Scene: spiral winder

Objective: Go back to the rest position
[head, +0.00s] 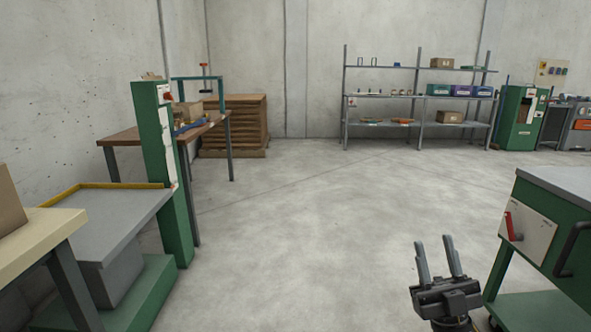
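My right gripper (438,258) shows at the lower right of the head view, its two grey fingers pointing up and standing apart. Nothing shows between the fingers, so it is open and empty. It is over the bare concrete floor, to the left of a green machine cabinet in the picture. My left gripper is not in the head view.
The green cabinet (570,238) with a red switch stands at the right. At the left are a grey-topped machine (110,215), a green column (165,170) and a light table (35,235). Shelves (420,122) stand at the back. The middle floor (310,220) is clear.

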